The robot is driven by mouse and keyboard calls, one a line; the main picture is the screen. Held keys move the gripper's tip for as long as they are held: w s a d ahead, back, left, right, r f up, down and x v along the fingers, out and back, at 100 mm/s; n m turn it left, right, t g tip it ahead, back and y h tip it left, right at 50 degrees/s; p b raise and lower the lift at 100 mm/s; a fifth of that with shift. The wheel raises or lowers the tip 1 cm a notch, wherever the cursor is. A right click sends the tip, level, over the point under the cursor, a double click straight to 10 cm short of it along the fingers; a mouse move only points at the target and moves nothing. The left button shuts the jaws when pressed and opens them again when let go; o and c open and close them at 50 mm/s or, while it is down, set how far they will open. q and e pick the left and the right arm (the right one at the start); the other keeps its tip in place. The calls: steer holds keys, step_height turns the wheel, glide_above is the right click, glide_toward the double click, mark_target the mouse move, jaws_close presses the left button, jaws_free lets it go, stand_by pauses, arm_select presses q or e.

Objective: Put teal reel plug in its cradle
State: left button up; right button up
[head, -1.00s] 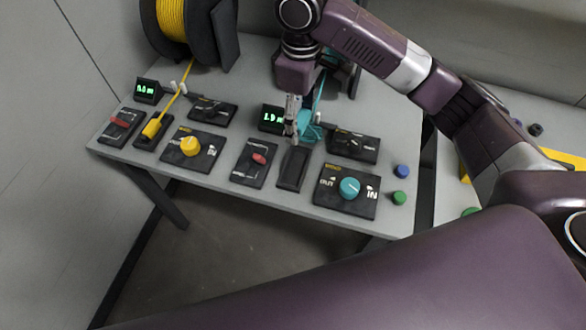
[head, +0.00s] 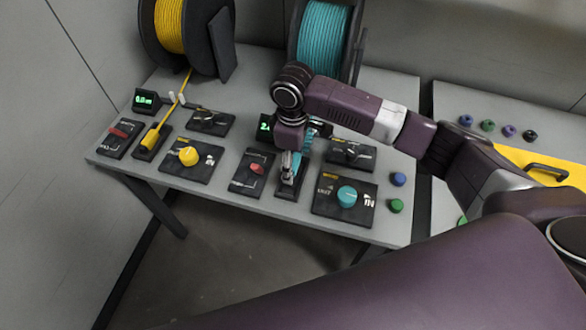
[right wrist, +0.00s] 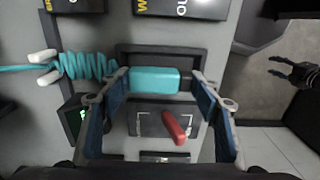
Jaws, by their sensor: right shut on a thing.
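The teal reel plug (right wrist: 154,80) is a short teal block between the fingers of my right gripper (right wrist: 160,82), which is shut on it. In the head view my right gripper (head: 289,174) is low over the black cradle (head: 286,193) and largely hides the plug. In the right wrist view the plug overlaps the dark frame of the cradle (right wrist: 160,50); I cannot tell whether it is seated. Coiled teal line (right wrist: 88,66) runs from the plug past white guide pegs (right wrist: 44,67). A dark gripper, seemingly my left one (right wrist: 274,66), shows open over the floor.
The teal reel (head: 322,45) stands behind. A red-switch panel (head: 252,173) and a teal-dial panel (head: 345,196) flank the cradle. The yellow plug (head: 152,137) lies in its cradle to the left. Blue (head: 398,179) and green (head: 396,206) buttons are at the right edge.

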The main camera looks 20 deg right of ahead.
step_height(320, 180, down, 4)
steer(key=shift+r, duration=0.25)
steer(key=shift+f, duration=0.15)
steer(key=o, duration=1.3)
steer(key=shift+f, duration=0.1)
steer(key=shift+c, duration=0.2)
step_height(320, 180, up, 12)
steer(key=shift+r+b, duration=0.15)
steer(key=shift+b, duration=0.25)
steer(key=shift+s, duration=0.1)
